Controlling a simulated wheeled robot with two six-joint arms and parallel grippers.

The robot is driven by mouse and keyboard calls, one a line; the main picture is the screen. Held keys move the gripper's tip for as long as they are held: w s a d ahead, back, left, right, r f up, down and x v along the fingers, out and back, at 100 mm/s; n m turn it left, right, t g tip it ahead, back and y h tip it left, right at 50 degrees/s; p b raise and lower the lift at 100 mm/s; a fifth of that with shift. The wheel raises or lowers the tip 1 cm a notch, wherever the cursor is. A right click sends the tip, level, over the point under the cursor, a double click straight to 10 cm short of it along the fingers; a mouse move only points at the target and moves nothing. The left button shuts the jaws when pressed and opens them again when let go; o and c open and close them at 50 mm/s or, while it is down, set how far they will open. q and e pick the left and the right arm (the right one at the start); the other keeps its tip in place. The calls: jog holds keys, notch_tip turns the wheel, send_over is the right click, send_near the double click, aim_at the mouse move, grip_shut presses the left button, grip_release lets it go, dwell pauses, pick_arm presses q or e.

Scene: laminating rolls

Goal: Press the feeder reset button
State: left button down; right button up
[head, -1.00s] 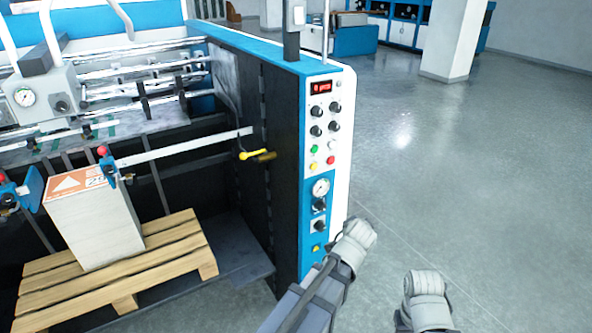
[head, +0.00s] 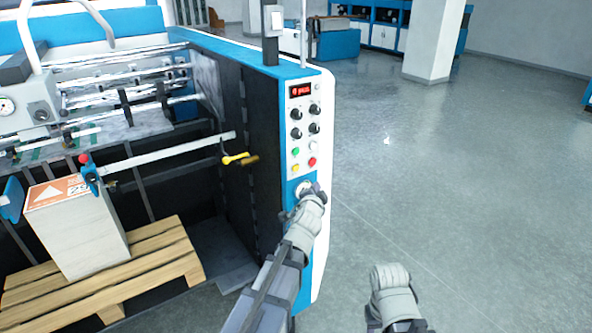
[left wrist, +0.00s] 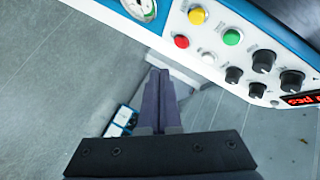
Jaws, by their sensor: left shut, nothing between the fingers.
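The control panel (head: 303,125) on the machine's end has green (head: 295,152), white (head: 311,147), yellow (head: 295,169) and red (head: 312,162) buttons. No readable label shows which is the feeder reset. In the left wrist view the red (left wrist: 182,42), white (left wrist: 208,57), yellow (left wrist: 197,16) and green (left wrist: 232,37) buttons show past my fingers. My left gripper (head: 307,188) is in front of the panel just below these buttons. Its fingers (left wrist: 160,72) are shut and empty. My left arm hides the lower panel. My right gripper (head: 388,276) is low, right of the machine; its jaws cannot be made out.
Black knobs (head: 296,114) and a red display (head: 301,91) sit above the buttons. A yellow-handled lever (head: 236,158) is left of the panel. A paper stack (head: 80,238) stands on a wooden pallet (head: 150,262). The floor (head: 450,210) right of the machine is open.

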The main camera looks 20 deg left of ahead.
pick_arm(q)
jog(key=shift+w+a, duration=0.9)
jog(key=shift+a, duration=0.2)
jog(key=shift+w+a, duration=0.85)
jog(key=shift+a, duration=0.25)
jog(key=shift+w+a, duration=0.9)
jog(key=shift+a, duration=0.2)
jog(key=shift+w+a, duration=0.25)
jog(key=shift+a, duration=0.1)
jog(key=shift+w+a, duration=0.25)
jog(key=shift+a, duration=0.1)
dwell(0.3)
jog(key=shift+s+d, duration=0.1)
jog(key=shift+d, duration=0.05)
dwell(0.3)
jog(key=shift+s+d, duration=0.45)
jog(key=shift+d, duration=0.1)
jog(key=s+d, duration=0.1)
jog(key=d, duration=0.1)
jog(key=s+d, duration=0.2)
dwell(0.5)
